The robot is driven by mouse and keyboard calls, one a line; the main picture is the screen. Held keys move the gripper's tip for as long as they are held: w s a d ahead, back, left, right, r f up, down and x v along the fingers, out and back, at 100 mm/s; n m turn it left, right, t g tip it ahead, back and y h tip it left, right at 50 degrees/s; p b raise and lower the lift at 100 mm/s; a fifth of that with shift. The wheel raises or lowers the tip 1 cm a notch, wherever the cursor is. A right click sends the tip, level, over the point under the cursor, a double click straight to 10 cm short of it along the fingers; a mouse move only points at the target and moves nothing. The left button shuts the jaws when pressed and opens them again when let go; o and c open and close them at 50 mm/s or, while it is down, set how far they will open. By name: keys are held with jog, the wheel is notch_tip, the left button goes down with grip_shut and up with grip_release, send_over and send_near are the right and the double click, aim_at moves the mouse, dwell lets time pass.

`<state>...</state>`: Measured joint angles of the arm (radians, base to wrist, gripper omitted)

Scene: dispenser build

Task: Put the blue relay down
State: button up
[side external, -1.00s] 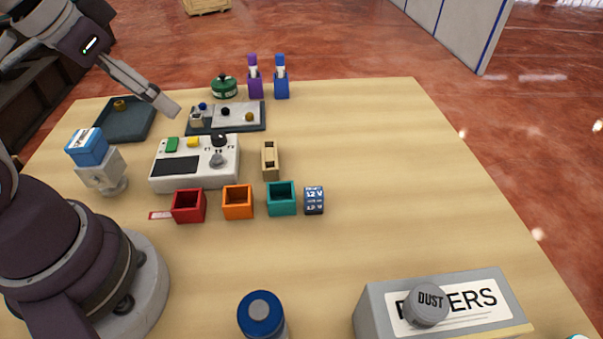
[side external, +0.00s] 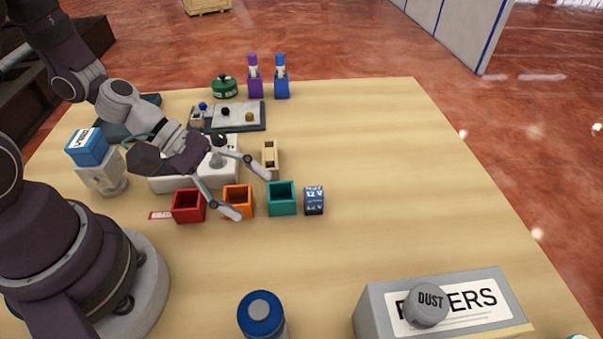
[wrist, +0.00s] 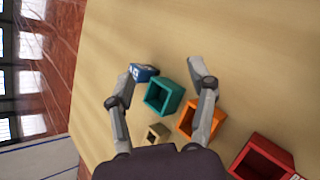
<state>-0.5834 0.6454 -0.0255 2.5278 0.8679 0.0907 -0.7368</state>
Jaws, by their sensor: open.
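The blue relay (side external: 314,200), a small dark blue block with white markings, rests on the table just right of the teal open box (side external: 281,198). The relay also shows in the wrist view (wrist: 145,72), near the left fingertip. My gripper (side external: 253,197) is open and empty, fingers spread wide, above the row of boxes and left of the relay. In the wrist view my gripper (wrist: 161,68) has the teal box (wrist: 163,96) between its fingers from the camera's angle. I cannot tell whether a finger touches anything.
The orange box (side external: 238,200) and red box (side external: 188,206) stand in line left of the teal one. A beige slotted block (side external: 270,160) and a white control panel (side external: 170,181) stand behind. A blue-capped cylinder (side external: 262,313) and a grey box (side external: 372,312) are in front. The table's right side is clear.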

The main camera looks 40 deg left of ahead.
aim_at(320, 191)
jog(key=w+n+t, duration=0.1)
jog(key=n, duration=0.2)
jog(key=n+t, duration=0.2)
jog(key=n, duration=0.2)
jog(key=w+f+n+t, duration=0.1)
jog(key=n, duration=0.3)
jog(key=shift+w+a+f+t+h, duration=0.1)
jog(key=shift+w+a+t+h, duration=0.2)
jog(key=shift+w+a+t, duration=0.1)
jog(key=shift+w+f+n, duration=0.15)
jog(key=shift+n, duration=0.45)
jog(key=shift+t, duration=0.3)
jog(key=x, duration=1)
jog(key=shift+w+a+f, duration=0.2)
jog(key=shift+a+f, duration=0.15)
jog(key=shift+f, duration=0.05)
grip_shut()
jog(key=shift+r, duration=0.1)
